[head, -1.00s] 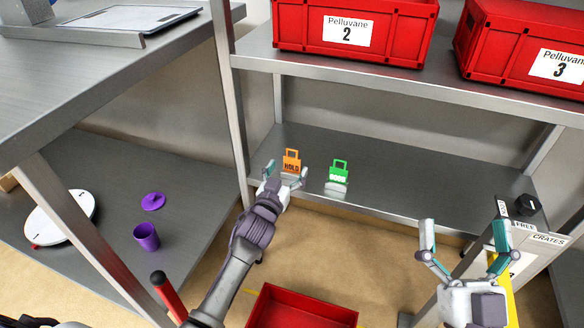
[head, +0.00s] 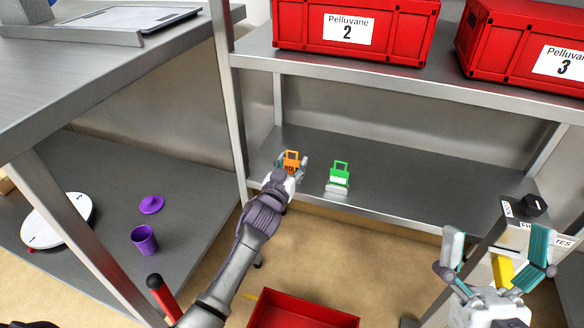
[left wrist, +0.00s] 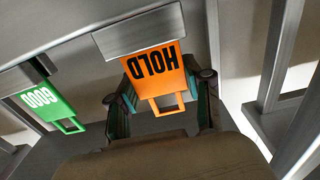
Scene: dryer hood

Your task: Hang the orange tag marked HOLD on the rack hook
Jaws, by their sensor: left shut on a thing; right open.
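The orange tag marked HOLD (head: 291,158) is upright on the rack's lower shelf, with its square loop handle on top. In the left wrist view the tag (left wrist: 153,72) appears upside down, its base end meeting a grey block (left wrist: 138,30). My left gripper (head: 291,166) is shut on the orange tag, one finger on each side of it, and partly hides it in the head view. My right gripper (head: 498,255) is open and empty at the lower right, away from the tag. I cannot make out the rack hook in either view.
A green tag marked GOOD (left wrist: 47,103) stands in a grey block close beside the orange one; it also shows in the head view (head: 339,174). Red crates (head: 355,35) fill the upper shelf (head: 400,82). A red bin (head: 300,312) is on the floor.

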